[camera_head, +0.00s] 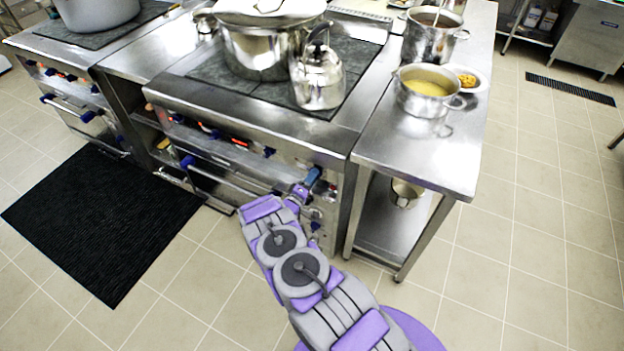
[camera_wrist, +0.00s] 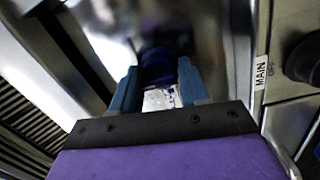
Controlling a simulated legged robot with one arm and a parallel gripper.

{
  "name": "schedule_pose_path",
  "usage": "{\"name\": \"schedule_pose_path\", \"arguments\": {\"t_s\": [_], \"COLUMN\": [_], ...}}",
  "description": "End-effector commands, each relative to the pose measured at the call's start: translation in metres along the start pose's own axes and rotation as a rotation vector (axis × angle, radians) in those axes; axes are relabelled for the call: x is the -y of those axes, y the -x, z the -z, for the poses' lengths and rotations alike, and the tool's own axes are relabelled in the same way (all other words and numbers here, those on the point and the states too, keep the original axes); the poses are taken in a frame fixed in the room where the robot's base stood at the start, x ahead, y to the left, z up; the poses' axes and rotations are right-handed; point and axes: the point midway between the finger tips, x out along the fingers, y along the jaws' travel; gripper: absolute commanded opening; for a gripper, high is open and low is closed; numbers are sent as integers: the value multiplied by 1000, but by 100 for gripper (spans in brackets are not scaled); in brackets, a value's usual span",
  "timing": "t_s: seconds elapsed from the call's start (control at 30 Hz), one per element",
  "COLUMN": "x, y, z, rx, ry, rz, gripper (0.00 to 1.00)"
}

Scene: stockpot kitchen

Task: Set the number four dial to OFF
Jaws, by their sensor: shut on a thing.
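The stove (camera_head: 250,135) has a front panel with a row of dark blue dials. My gripper (camera_head: 305,185) is at the right end of this panel, by the corner of the stove. In the wrist view my gripper (camera_wrist: 160,92) has its two blue fingers on either side of a dark blue dial (camera_wrist: 158,66), shut on it. The dial's number and its pointer setting cannot be read. A pale marked patch of panel shows just below the dial between the fingers. In the head view my arm and gripper hide the gripped dial.
A label reading MAIN and OFF (camera_wrist: 261,80) and a black knob (camera_wrist: 303,60) are right of my gripper. A kettle (camera_head: 318,80) and large pot (camera_head: 262,45) stand on the stove. A steel side table (camera_head: 430,160) stands close right. Tiled floor is clear at right.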

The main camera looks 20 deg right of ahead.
Motion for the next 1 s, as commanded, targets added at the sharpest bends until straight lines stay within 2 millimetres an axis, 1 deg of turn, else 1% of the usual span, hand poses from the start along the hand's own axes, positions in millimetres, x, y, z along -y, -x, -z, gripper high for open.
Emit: {"name": "schedule_pose_path", "arguments": {"t_s": [0.03, 0.37, 0.4, 0.63, 0.87, 1.0], "x": [4, 5, 4, 2, 0, 0], "y": [3, 3, 3, 2, 2, 10], "z": [2, 2, 2, 1, 0, 1], "rx": [-9, -8, -8, -5, -3, -4], "ry": [6, 8, 8, 5, 3, 3], "rz": [10, 10, 10, 5, 2, 3], "gripper": [14, 14, 47, 69, 69, 69]}}
